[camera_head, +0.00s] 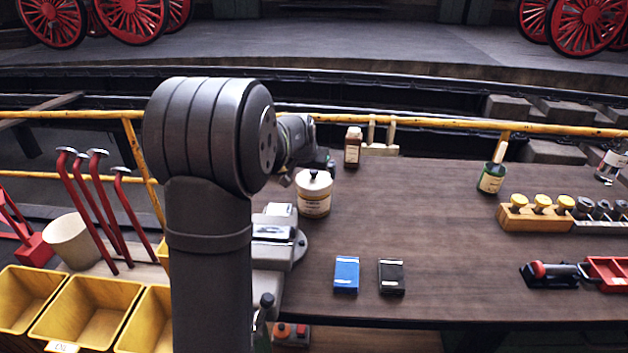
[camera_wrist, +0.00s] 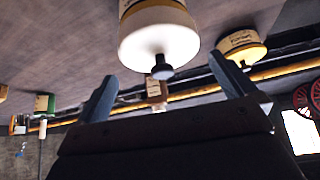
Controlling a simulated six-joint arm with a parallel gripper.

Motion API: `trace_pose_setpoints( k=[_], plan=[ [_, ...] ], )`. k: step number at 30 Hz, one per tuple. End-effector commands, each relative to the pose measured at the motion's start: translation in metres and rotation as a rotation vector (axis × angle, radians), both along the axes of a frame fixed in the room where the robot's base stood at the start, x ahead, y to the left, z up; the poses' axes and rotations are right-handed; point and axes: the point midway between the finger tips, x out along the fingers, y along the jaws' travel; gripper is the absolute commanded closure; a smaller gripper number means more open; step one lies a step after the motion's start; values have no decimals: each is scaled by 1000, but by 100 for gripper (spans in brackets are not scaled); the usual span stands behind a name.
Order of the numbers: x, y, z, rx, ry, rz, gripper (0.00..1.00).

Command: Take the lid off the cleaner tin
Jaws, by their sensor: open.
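A round cream tin (camera_head: 314,203) with a tan label and a pale lid with a black knob stands upright near the left end of the bench. In the wrist view the same kind of lidded tin (camera_wrist: 158,38) is in the upper middle, with its lid (camera_wrist: 150,48) on and its knob toward me. A second, yellower lidded tin (camera_wrist: 242,45) is at upper right there, and my arm seems to hide it in the head view. I cannot read either label. My gripper (camera_wrist: 165,88) is open and empty, apart from the tins, with the knob between its fingers in view.
Blue (camera_head: 346,274) and black (camera_head: 391,276) boxes lie in front. A metal fixture (camera_head: 275,240) is close at left. The bench (camera_head: 420,220) is clear mid-right.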

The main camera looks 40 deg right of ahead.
Motion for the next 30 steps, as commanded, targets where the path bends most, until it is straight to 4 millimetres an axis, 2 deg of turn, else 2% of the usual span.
trace_pose_setpoints(
  k=[7, 16, 20, 30],
  plan=[
    [10, -15, -26, 2, 1, 0, 0],
    [11, -17, -28, 0, 0, 0, 0],
    [11, -17, -28, 0, 0, 0, 26],
    [11, -17, -28, -1, -1, 0, 27]
  ],
)
